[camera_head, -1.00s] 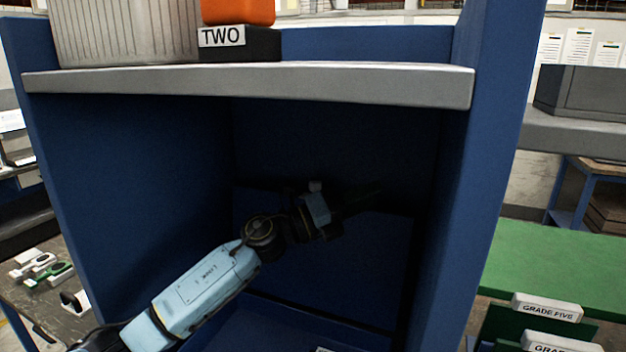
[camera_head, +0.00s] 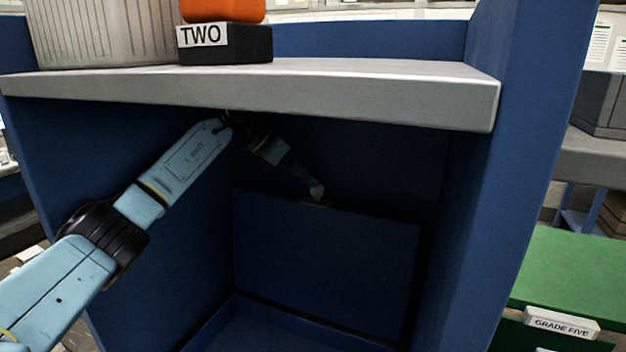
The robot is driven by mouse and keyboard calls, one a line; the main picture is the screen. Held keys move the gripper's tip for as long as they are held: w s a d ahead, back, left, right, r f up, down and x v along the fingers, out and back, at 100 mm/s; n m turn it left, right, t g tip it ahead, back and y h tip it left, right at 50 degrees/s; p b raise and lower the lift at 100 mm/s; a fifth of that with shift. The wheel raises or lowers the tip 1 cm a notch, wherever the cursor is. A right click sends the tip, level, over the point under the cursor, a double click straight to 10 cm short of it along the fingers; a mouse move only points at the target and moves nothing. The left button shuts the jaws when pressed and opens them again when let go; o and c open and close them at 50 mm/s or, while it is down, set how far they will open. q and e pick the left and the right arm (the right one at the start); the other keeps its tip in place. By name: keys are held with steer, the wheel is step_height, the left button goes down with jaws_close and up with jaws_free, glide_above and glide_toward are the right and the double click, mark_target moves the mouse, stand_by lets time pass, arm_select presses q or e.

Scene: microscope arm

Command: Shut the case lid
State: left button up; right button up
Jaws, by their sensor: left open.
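The blue case stands open inside the lower bay of the blue shelf unit. Its lid (camera_head: 325,265) is raised, nearly upright, at the back of the bay. The case base (camera_head: 215,332) shows only in part at the bottom edge of the view. My left arm reaches in from the left under the shelf. My left gripper (camera_head: 317,193) is open, small and in shadow at the lid's top edge. I cannot tell whether it touches the lid. My right gripper is not in view.
The grey shelf board (camera_head: 300,88) lies close above my left arm. It carries a ribbed bin (camera_head: 105,35) and a black block labelled TWO (camera_head: 235,45) under an orange item (camera_head: 222,9). The right side wall (camera_head: 520,170) bounds the bay. A green table (camera_head: 570,270) stands outside right.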

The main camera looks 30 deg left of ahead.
arm_select(q)
steer(key=shift+x, duration=1.7)
steer(key=shift+c, duration=0.2)
jaws_close()
